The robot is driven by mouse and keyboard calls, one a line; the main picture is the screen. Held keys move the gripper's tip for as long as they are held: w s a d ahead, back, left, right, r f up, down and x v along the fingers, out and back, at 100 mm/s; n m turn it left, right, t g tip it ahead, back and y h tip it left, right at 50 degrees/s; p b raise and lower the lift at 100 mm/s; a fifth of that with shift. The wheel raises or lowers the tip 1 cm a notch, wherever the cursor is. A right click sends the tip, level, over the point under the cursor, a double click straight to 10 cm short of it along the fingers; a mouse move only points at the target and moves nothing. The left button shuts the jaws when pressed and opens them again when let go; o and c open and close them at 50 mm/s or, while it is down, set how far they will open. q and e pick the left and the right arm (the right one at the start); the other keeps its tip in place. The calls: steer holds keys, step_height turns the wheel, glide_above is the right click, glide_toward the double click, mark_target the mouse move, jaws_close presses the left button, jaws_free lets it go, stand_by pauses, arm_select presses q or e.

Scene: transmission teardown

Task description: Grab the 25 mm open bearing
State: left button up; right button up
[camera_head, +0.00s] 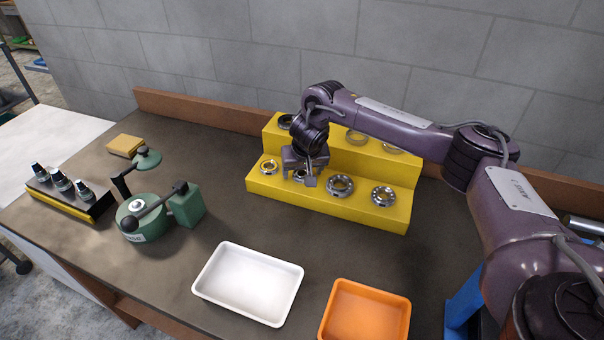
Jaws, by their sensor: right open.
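Several metal ring bearings rest on a yellow two-step stand (328,207) at the back of the bench. On the lower step are a small bearing (269,167) at the left, a larger bearing (340,186) in the middle and another bearing (383,195) at the right. A further bearing (299,175) is partly hidden by my right gripper. Rings also sit on the upper step, one of them a ring (357,138). I cannot tell by sight which bearing is the 25 mm open one. My right gripper (304,181) is open, pointing down over the partly hidden bearing. My left gripper is not in view.
A white tray (209,288) and an orange tray (334,335) stand at the front. A green tool (147,228) with a lever is at the left, beside a rack of small bottles (89,208) and a yellow block (125,145). Bench space between tool and stand is clear.

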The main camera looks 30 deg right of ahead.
steer(key=shift+s, duration=0.1)
steer(key=shift+c, duration=0.4)
steer(key=c, duration=1)
steer(key=shift+c, duration=0.2)
steer(key=shift+r, duration=0.15)
